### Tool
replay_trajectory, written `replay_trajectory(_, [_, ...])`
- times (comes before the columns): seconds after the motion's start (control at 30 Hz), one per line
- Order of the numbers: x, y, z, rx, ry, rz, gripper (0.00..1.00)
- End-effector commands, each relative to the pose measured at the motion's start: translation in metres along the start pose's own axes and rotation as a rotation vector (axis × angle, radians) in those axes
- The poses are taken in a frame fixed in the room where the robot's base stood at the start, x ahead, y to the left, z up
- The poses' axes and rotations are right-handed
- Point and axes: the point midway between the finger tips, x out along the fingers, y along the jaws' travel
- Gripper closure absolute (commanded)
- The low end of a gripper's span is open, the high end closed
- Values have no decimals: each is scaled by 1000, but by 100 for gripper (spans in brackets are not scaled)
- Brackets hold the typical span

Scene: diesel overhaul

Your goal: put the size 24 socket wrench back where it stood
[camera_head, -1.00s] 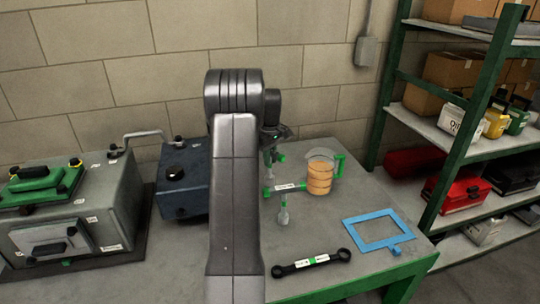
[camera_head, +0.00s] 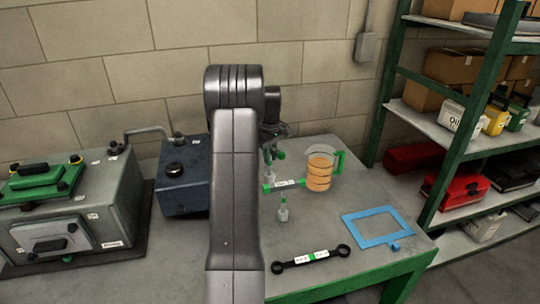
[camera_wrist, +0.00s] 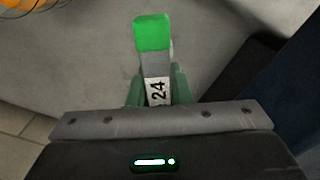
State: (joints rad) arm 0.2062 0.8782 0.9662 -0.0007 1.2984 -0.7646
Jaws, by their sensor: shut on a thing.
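The size 24 socket wrench (camera_wrist: 154,62) is in my gripper (camera_wrist: 157,88) in the wrist view. Its label reads 24, and a bright green end points away from the jaws. The green fingers are shut on it, one on each side. In the head view my gripper (camera_head: 275,150) is partly hidden behind my arm, above the workbench (camera_head: 350,282). Below it are a labelled bar with green ends (camera_head: 289,184) and a pale socket piece (camera_head: 283,214). I cannot tell there which parts belong to the held wrench, or whether it touches the bench.
A glass jug of orange liquid (camera_head: 320,176) stands close on the right. A dark blue tank (camera_head: 183,190) and a grey engine block (camera_head: 120,195) stand left. A blue frame (camera_head: 348,230) and a black double-ended wrench (camera_head: 312,258) lie in front. A shelf (camera_head: 455,140) stands right.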

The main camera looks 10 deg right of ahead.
Motion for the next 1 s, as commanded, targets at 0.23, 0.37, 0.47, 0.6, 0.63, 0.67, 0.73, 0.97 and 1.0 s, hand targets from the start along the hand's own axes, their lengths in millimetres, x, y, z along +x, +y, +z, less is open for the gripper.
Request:
replay_trajectory(0.23, [9,0,0,0,1,1,100])
replay_trajectory(0.37, [14,0,0,0,1,1,100])
replay_trajectory(0.47, [18,0,0,0,1,1,100])
replay_trajectory(0.6, [22,0,0,0,0,1,100])
replay_trajectory(0.63, [23,0,0,0,1,1,100])
replay_trajectory(0.67, [23,0,0,0,1,1,100])
replay_trajectory(0.73, [23,0,0,0,0,1,100])
replay_trajectory(0.97, [23,0,0,0,0,0,66])
replay_trajectory(1.0, [23,0,0,0,0,0,59])
